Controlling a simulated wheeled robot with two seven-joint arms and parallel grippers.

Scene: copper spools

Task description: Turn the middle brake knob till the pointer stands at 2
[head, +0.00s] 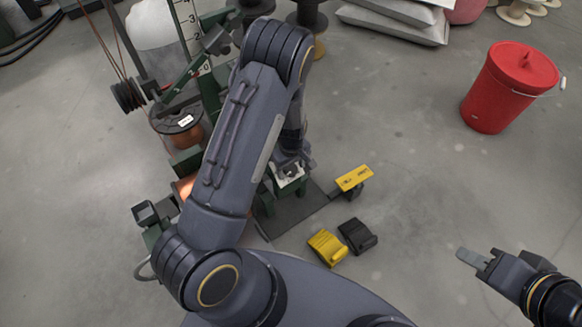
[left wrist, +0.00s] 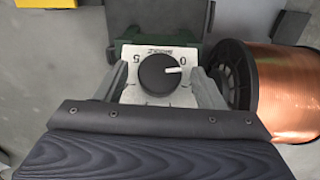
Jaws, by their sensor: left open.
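A round black brake knob (left wrist: 158,74) sits on a white dial plate (left wrist: 131,66) in the left wrist view. Its white pointer points right, close to the 0; a 5 is at the plate's left, and the markings look upside down. My left gripper (left wrist: 161,84) is open, with one finger on each side of the knob; I cannot tell whether they touch it. In the head view my left gripper (head: 291,164) is over the pale plate (head: 290,181) on a green stand, and the knob is hidden. My right gripper (head: 473,258) is at lower right, its jaw opening unclear.
A copper spool (left wrist: 287,78) lies close right of the gripper in the left wrist view. In the head view, yellow (head: 327,246) and black (head: 357,235) pedals and a yellow sign (head: 354,178) are near the stand. A red bin (head: 508,85) stands at upper right; open floor lies between.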

